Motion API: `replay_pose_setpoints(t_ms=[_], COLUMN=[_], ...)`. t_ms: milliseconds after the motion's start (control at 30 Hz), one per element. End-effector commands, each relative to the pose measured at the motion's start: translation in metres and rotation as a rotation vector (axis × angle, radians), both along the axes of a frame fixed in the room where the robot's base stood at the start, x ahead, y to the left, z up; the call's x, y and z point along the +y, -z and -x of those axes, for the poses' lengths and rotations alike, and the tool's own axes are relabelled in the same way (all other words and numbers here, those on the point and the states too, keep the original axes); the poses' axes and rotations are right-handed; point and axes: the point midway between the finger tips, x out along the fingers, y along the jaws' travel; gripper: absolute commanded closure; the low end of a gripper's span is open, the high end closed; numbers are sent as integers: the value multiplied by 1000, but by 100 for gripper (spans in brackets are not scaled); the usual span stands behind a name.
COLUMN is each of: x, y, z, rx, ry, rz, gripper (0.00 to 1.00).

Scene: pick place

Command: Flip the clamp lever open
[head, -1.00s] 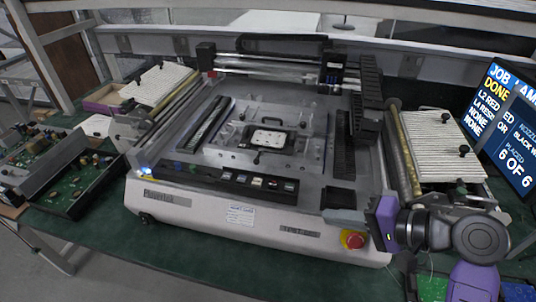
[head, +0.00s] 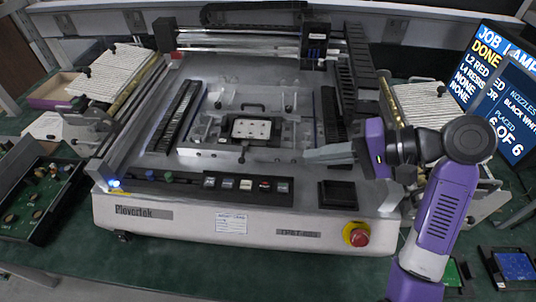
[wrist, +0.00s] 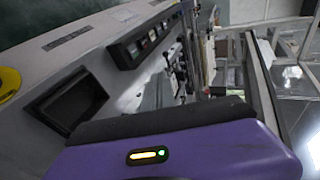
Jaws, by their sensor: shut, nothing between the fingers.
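The clamp lever (head: 243,154) is small with a dark tip and stands at the front edge of the clamp fixture, below the white board (head: 251,129). My gripper (head: 307,156) is shut and empty. Its grey fingers point left over the machine bed, to the right of the lever and apart from it in the picture. In the wrist view the purple gripper body fills the bottom, and small fixture parts (wrist: 172,68) show beyond it. I cannot tell there which part is the lever.
A button row (head: 246,185) runs along the machine's front. A red emergency stop (head: 356,235) sits at the front right. A black square tray (head: 340,194) lies below my gripper. A dark gantry head (head: 314,45) stands at the back. A screen (head: 497,85) is at the right.

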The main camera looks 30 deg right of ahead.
Motion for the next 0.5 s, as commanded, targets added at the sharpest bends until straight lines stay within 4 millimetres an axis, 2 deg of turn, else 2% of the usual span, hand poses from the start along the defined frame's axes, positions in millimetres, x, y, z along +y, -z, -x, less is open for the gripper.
replay_pose_setpoints(t_ms=[167,500], x=[12,51], y=[9,39], z=[-11,-53], rx=[3,3], ry=[-5,-5], rz=[-1,-1], gripper=[100,100])
